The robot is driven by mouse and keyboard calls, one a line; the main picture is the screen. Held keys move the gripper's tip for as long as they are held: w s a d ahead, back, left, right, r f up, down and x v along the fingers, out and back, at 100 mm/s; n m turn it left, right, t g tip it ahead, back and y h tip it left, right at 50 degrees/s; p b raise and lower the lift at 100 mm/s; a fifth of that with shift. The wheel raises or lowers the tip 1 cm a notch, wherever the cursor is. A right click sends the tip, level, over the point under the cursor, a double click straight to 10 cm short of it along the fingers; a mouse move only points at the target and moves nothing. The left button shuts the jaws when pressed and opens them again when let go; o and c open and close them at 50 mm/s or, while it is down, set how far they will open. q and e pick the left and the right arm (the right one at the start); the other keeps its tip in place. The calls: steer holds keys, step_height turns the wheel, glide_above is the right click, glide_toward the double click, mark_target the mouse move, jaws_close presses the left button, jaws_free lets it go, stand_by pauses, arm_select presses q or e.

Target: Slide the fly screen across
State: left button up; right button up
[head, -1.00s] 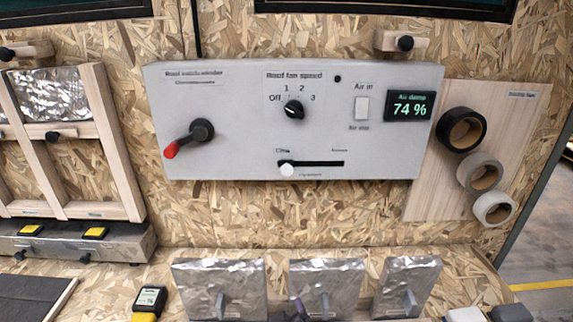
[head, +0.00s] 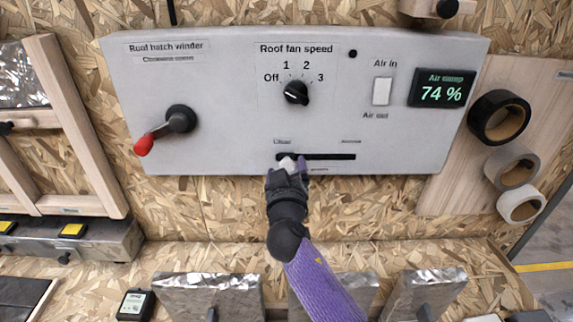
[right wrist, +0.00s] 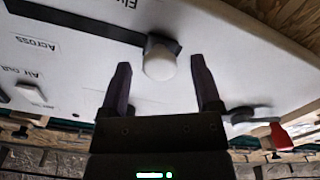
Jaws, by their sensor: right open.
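The fly screen slider is a white round knob (head: 286,164) at the left end of a black horizontal slot (head: 330,157) low on the grey control panel. The slot's labels seem to read "Clear" at the left and "Across" at the right. My right gripper (head: 290,162) is open at the knob, reaching up from below. In the right wrist view the knob (right wrist: 160,58) sits between the two dark fingertips (right wrist: 160,66), with a visible gap on each side. My fingers partly hide the knob in the head view. My left gripper is not in view.
The panel also carries a red-tipped winder crank (head: 165,130), a fan dial (head: 296,92), an air switch (head: 382,91) and a display (head: 442,88) reading 74 %. Tape rolls (head: 498,117) hang at the right. The slot right of the knob is clear.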

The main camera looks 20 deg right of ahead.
steer(key=shift+x, duration=0.8)
jaws_close()
steer(key=shift+d, duration=0.1)
stand_by(0.8)
